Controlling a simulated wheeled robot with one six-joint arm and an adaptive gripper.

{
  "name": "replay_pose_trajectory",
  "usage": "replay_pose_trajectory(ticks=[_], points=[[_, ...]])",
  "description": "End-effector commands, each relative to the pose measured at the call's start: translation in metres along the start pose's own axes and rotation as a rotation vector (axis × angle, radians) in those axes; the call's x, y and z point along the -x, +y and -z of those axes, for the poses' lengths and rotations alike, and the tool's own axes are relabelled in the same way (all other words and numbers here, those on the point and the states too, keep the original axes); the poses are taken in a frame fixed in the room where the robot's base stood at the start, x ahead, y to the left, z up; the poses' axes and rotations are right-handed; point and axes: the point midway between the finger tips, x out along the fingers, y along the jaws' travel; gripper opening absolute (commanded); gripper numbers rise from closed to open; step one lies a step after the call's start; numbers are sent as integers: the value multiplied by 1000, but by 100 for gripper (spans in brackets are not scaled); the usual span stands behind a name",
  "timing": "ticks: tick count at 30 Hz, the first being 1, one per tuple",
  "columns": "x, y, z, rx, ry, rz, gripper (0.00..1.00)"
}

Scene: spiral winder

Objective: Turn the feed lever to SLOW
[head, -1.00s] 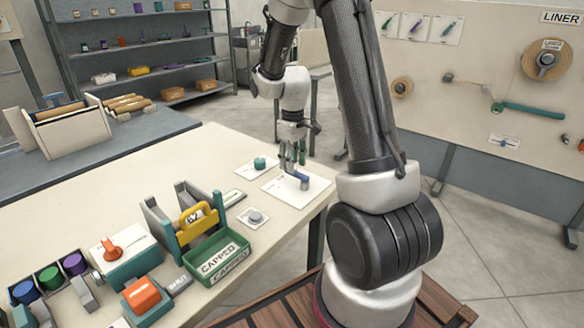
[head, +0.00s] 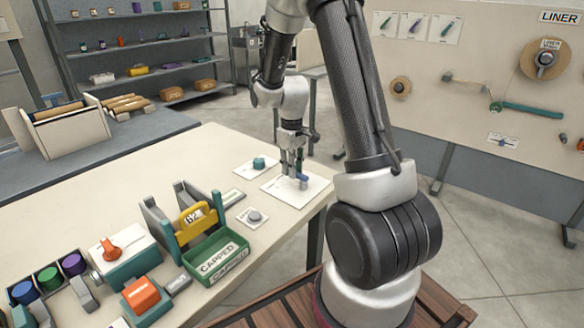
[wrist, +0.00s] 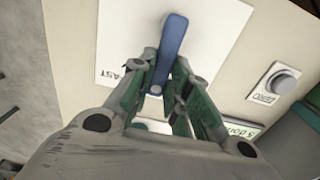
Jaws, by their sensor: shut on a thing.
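The blue feed lever (head: 303,181) stands on a white plate (head: 277,185) near the far right edge of the table. In the wrist view the lever (wrist: 175,38) runs from upper right down to a round pivot-like end between the fingers. My gripper (head: 292,172) is down at the lever, and in the wrist view its fingers (wrist: 162,73) sit on either side of it, shut on its near part. Lettering ending in "AST" (wrist: 137,64) shows on the plate left of the fingers. The SLOW marking is not visible.
A teal knob (head: 259,163) on a white card stands left of the lever. A grey button (head: 254,216), a green CAPPED tray (head: 216,258) and a yellow handle (head: 195,222) stand nearer.

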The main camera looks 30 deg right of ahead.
Motion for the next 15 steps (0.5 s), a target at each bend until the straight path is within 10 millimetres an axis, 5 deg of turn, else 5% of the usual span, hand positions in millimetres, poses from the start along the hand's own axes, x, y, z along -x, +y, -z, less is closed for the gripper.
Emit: replay_pose_trajectory(ticks=[15], points=[[0, -12, -2, 264, 0, 0, 0]])
